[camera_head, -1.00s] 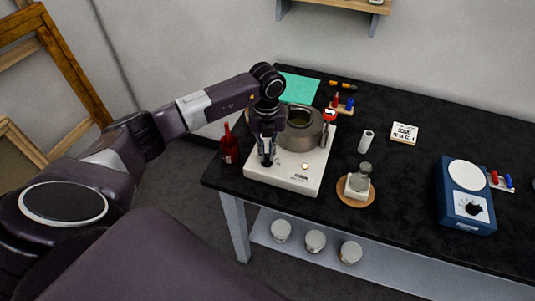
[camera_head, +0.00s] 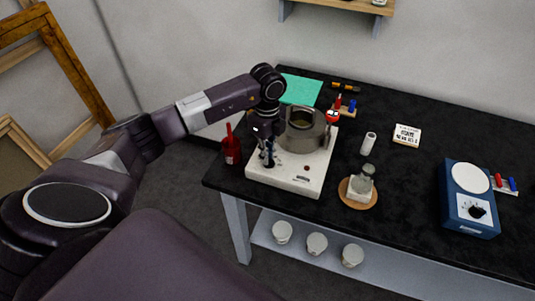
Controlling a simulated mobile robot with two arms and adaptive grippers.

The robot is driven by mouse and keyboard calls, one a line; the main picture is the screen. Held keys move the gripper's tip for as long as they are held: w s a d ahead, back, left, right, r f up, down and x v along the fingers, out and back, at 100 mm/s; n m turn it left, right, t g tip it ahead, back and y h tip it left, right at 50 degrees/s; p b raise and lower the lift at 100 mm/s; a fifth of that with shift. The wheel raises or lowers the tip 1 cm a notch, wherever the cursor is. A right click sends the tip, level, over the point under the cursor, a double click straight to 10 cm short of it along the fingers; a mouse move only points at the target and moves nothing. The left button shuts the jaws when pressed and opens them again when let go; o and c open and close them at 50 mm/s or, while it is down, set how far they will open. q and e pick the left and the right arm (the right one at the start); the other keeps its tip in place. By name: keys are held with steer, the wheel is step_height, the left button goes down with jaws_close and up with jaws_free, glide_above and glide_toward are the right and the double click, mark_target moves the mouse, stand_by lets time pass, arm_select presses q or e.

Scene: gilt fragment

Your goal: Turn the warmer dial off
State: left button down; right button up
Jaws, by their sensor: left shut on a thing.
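The warmer (camera_head: 283,179) is a cream-white box with a round metal pot (camera_head: 305,128) on top, at the left end of the black table. Its small indicator light (camera_head: 307,167) on the front looks dark red and unlit. My left gripper (camera_head: 268,162) points down at the front left of the warmer, shut on the warmer dial. The dial itself is mostly hidden by the fingers, so I cannot read its pointer. My right gripper is not in view.
A red bottle (camera_head: 231,148) stands just left of the warmer.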

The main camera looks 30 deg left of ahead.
arm_select(q)
steer(key=shift+a+r+n, duration=0.1)
steer(key=shift+n, duration=0.4)
steer(key=c, duration=2)
jaws_free()
steer(key=shift+c, duration=0.2)
step_height(320, 180, up, 12)
